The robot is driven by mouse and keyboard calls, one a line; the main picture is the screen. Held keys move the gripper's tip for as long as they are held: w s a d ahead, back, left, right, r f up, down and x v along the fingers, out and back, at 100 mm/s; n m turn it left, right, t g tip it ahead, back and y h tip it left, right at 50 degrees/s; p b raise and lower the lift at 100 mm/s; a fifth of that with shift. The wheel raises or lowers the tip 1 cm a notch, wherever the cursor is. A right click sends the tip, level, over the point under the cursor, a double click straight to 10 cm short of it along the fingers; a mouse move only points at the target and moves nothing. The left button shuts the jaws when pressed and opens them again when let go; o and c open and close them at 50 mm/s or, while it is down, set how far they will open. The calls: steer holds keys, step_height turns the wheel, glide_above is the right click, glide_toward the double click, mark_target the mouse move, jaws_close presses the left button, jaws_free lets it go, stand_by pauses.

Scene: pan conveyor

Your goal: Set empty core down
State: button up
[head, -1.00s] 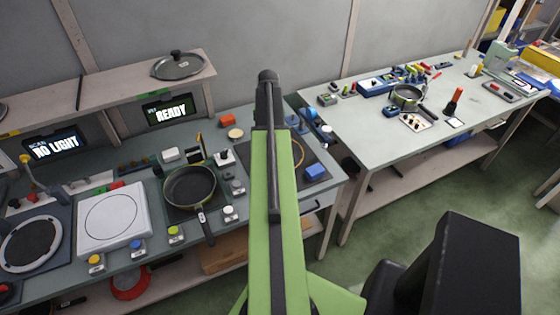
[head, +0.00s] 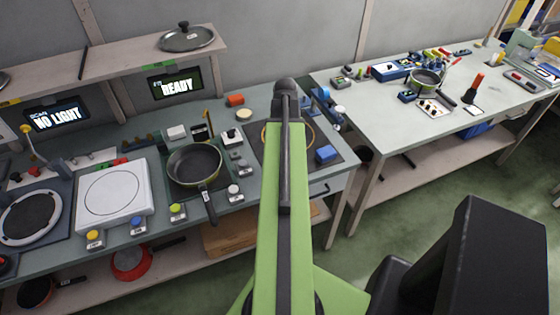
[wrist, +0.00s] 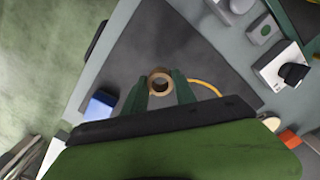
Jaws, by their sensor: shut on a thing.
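The empty core is a short tan ring (wrist: 161,81), seen end-on in the wrist view. My gripper (wrist: 158,90) has its two green fingers shut on it, one on each side. The core is above a dark mat (wrist: 150,40); I cannot tell whether it touches the mat. A thin yellow-orange ring (wrist: 207,87) on the mat shows beside the right finger. In the head view my green arm hides the core and the fingers, and the mat (head: 340,165) shows at the right end of the near bench.
A pan (head: 194,163), a white plate unit (head: 115,195) and several knobs stand to the left. A second table (head: 390,120) stands right, across a gap.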

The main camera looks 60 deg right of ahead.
steer(key=shift+w+a+f, duration=0.25)
steer(key=shift+w+f, duration=0.05)
steer(key=shift+w, duration=0.15)
steer(key=shift+w+a+f, duration=0.25)
steer(key=shift+w+f, duration=0.05)
steer(key=shift+w, duration=0.15)
step_height(320, 180, down, 4)
steer(key=b, duration=0.4)
steer(key=shift+f+b, duration=0.2)
steer(key=shift+b, duration=0.2)
steer(key=shift+r, duration=0.25)
steer(key=shift+f, duration=0.2)
steer(key=o, duration=1)
steer(key=shift+o, duration=0.2)
steer(key=shift+r, duration=0.1)
step_height(320, 180, up, 12)
steer(key=p, duration=1.2)
